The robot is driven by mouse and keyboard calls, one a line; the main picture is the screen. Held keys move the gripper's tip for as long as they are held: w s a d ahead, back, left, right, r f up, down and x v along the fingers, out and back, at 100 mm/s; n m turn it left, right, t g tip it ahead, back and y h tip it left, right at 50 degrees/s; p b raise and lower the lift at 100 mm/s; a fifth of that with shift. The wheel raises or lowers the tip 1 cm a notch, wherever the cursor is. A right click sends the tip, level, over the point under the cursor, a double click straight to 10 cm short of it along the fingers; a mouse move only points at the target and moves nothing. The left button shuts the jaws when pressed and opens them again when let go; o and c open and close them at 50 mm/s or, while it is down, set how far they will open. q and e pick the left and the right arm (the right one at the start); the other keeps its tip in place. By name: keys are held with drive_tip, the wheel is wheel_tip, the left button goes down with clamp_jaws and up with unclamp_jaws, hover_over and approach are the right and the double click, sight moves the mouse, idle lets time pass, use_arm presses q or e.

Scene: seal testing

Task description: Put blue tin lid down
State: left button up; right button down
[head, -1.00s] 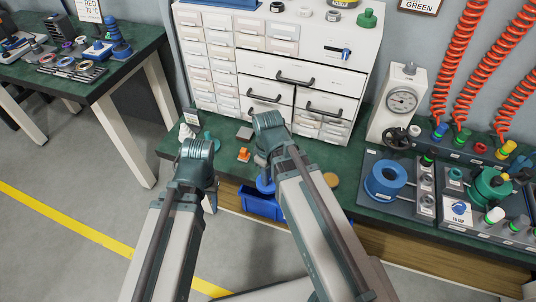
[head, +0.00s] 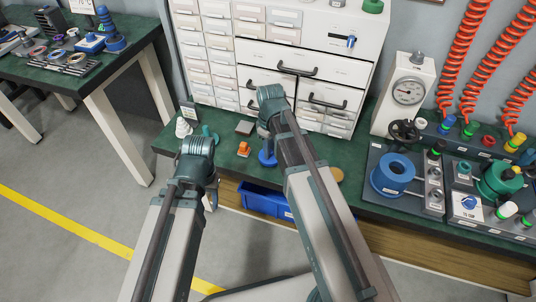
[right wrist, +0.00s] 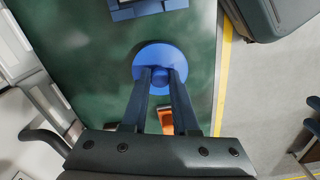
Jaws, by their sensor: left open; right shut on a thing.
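The blue tin lid (head: 267,159) is a round disc with a knob, held above or on the green bench top near its front edge. In the right wrist view the lid (right wrist: 150,55) lies flat beyond my fingertips. My right gripper (right wrist: 162,80) is shut on its knob. I cannot tell whether the lid touches the bench. In the head view my right gripper (head: 267,135) partly hides the lid. My left gripper (head: 200,152) is open to the left, near the bench's front edge; its fingers are mostly hidden.
An orange piece (head: 243,149) stands just left of the lid. A blue block (right wrist: 145,9) is cut off at the wrist view's top. A blue bin (head: 262,200) sits below the bench edge. A drawer cabinet (head: 260,50) stands behind, and a dial gauge (head: 407,92) to the right.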

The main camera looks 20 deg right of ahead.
drive_tip(key=shift+f, duration=0.5)
drive_tip(key=shift+r, duration=0.1)
use_arm(q)
drive_tip(key=shift+a+f, duration=0.1)
drive_tip(key=shift+f, duration=0.2)
drive_tip(key=shift+f, duration=0.15)
use_arm(e)
drive_tip(key=c, duration=0.7)
unclamp_jaws()
use_arm(q)
wheel_tip(320, 180, up, 12)
drive_tip(key=p, duration=1.2)
drive_tip(key=shift+r, duration=0.2)
use_arm(e)
wheel_tip(320, 180, up, 12)
drive_tip(key=shift+r, duration=0.1)
